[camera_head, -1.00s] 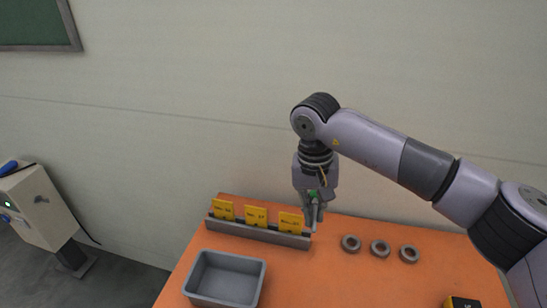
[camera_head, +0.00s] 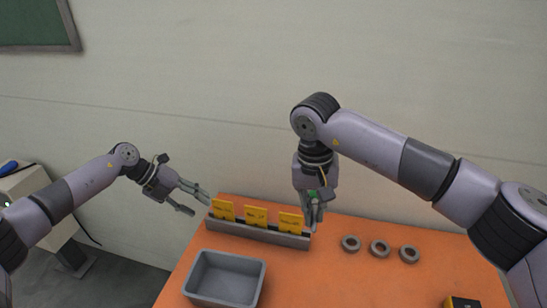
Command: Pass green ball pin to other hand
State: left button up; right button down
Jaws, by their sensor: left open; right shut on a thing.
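The green ball pin (camera_head: 312,195) is small and mostly hidden by the fingers of my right gripper (camera_head: 314,215). A bit of green shows between those fingers. My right gripper points down and is shut on the pin, above the table near the right end of the grey rack. My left gripper (camera_head: 200,203) is open and empty. It points right and slightly down, at the left end of the rack, well apart from the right gripper.
The grey rack (camera_head: 262,234) with yellow labels stands on the orange table (camera_head: 345,285). A grey bin (camera_head: 228,258) is at the front left. Three metal rings (camera_head: 380,248) lie at the right, and a black and yellow object (camera_head: 462,303) is at the front edge of view.

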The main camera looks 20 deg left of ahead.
pick_arm(q)
jog(key=w+d+r+m+g+h, duration=0.1)
jog(key=w+d+r+m+h, duration=0.15)
jog(key=d+r, duration=0.9)
jog(key=m+g, duration=0.1)
jog(key=m, duration=0.2)
send_near(312, 194)
notch_tip(312, 194, up, 2)
jog(key=a, duration=0.1)
pick_arm(e)
jog(key=shift+d, duration=0.1)
pick_arm(q)
jog(key=shift+y, duration=0.45)
jog(key=x, duration=1.1)
jog(key=shift+d+f, duration=0.1)
jog(key=shift+d, duration=0.1)
jog(key=shift+c, duration=0.4)
grip_shut()
pick_arm(e)
jog(key=c, duration=1.6)
grip_release()
